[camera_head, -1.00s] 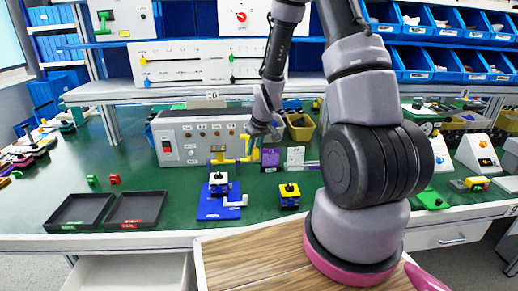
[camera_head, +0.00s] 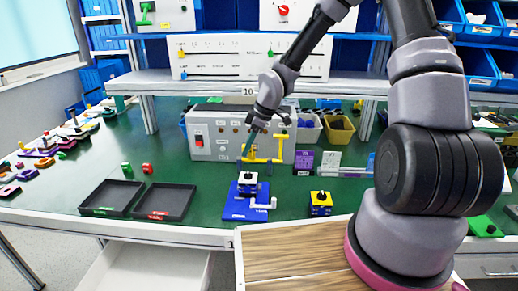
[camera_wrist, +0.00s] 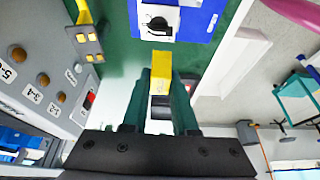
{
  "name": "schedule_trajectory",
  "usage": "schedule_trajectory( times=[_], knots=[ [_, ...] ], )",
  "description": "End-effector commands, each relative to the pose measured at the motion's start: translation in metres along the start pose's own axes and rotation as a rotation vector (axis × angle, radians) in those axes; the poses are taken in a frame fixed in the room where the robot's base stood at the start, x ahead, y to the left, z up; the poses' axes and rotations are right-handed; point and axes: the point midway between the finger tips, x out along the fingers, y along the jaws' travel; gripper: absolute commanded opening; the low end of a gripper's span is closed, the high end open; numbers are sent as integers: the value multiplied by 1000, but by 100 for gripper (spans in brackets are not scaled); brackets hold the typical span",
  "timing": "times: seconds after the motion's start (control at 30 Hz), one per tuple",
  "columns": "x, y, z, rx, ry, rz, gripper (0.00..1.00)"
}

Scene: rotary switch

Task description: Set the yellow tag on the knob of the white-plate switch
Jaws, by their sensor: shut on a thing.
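The white-plate switch (camera_head: 247,179) stands on a blue base with a black knob on top. It also shows at the top of the wrist view (camera_wrist: 158,22). My gripper (camera_head: 244,154) is above and just behind the switch. In the wrist view its green fingers are shut on the yellow tag (camera_wrist: 161,70), with the far end of the tag pointing toward the switch. In that view the tag and the knob are apart. The tag is too small to make out clearly in the head view.
A yellow-plate switch (camera_head: 320,203) stands to the right. Two black trays (camera_head: 165,203) lie left. Green table is clear between trays and blue base.

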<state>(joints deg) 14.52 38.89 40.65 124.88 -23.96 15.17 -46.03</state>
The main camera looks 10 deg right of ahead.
Motion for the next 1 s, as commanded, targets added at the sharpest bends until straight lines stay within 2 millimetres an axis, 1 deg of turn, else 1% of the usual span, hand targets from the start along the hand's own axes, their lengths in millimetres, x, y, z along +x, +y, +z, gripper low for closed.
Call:
schedule_trajectory(
  times=[0.37, 0.47, 1.0],
  knots=[
    [-1, -1, -1, -14, 1, -3, 0],
    [3, -1, 0, -14, 1, -5, 0],
    [45, -1, 17, -14, 1, -4, 0]
  ],
)
